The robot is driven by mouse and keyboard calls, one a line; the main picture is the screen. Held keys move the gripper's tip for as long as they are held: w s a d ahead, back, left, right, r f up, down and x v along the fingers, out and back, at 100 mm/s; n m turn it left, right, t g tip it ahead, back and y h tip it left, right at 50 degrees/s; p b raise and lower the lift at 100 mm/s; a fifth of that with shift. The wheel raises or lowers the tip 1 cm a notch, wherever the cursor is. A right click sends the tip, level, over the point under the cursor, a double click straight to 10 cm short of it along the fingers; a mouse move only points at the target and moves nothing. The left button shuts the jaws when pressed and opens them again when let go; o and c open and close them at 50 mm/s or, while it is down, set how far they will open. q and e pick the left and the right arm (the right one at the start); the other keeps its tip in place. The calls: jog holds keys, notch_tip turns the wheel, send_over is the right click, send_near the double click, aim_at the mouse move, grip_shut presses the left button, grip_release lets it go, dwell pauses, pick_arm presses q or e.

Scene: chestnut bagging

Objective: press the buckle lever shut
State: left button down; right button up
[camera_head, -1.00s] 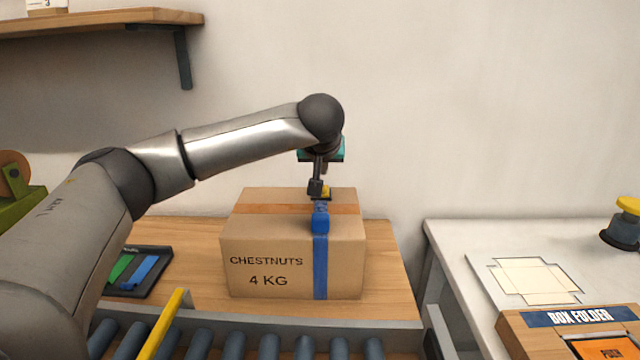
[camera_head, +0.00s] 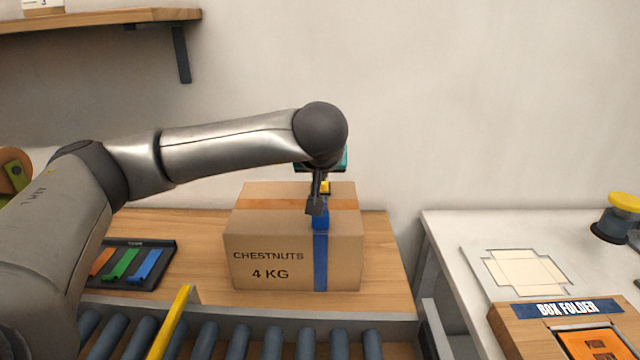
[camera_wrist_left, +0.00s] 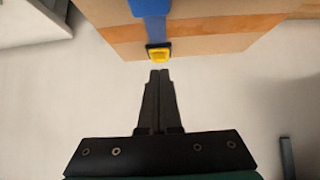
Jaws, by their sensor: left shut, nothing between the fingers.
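A cardboard box (camera_head: 255,220) marked "CHESTNUTS 4 KG" stands on the wooden table. A blue strap (camera_head: 320,265) runs up its front and over its top. The buckle's yellow lever (camera_head: 326,187) shows on top of the box, partly behind my gripper. It also shows in the left wrist view (camera_wrist_left: 159,56), on a dark buckle base. I cannot tell how far it is raised. My left gripper (camera_head: 315,208) is shut and empty, over the strap near the box's top front edge. In the wrist view its fingertips (camera_wrist_left: 160,73) appear just short of the lever; contact is unclear. My right gripper is out of view.
A roller conveyor (camera_head: 240,340) with a yellow bar (camera_head: 167,325) lies in front. A dark tray (camera_head: 165,258) of coloured strips sits left of the box. A white table (camera_head: 450,235) with a box folder (camera_head: 565,310) stands at the right.

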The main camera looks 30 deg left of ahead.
pick_arm(q)
jog(key=shift+s+d+f, duration=0.25)
jog(key=shift+s+d, duration=0.1)
jog(key=shift+s, duration=0.25)
jog(key=shift+s+d+f, duration=0.2)
jog(key=shift+s+d, duration=0.15)
jog(key=shift+s, duration=0.2)
